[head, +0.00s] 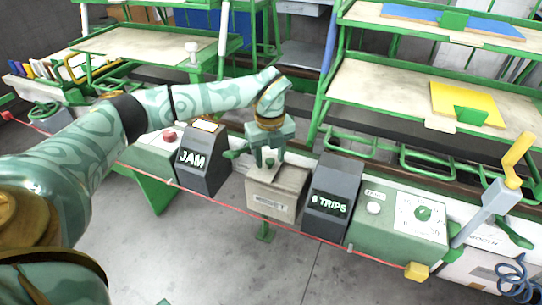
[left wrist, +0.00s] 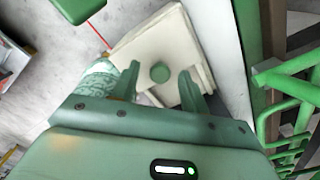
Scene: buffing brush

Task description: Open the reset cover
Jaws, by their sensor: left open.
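A beige box (head: 275,192) with a barcode label on its front stands between two dark display boxes; it appears to be the reset cover. A green round knob (left wrist: 160,72) sits on its flat top, seen from above in the left wrist view. My left gripper (head: 269,160) is directly over the box and points down. Its fingers (left wrist: 160,88) are open, one on either side of the knob with gaps, and not closed on it. The cover looks shut; what lies under it is hidden. My right gripper is not in view.
The left display (head: 203,160) reads JAM and the right one (head: 331,196) reads 6 TRIPS. A green control box (head: 398,217) with a dial stands further right, beside a yellow-handled lever (head: 492,200). A red cord runs along the front. Green-framed shelves stand behind.

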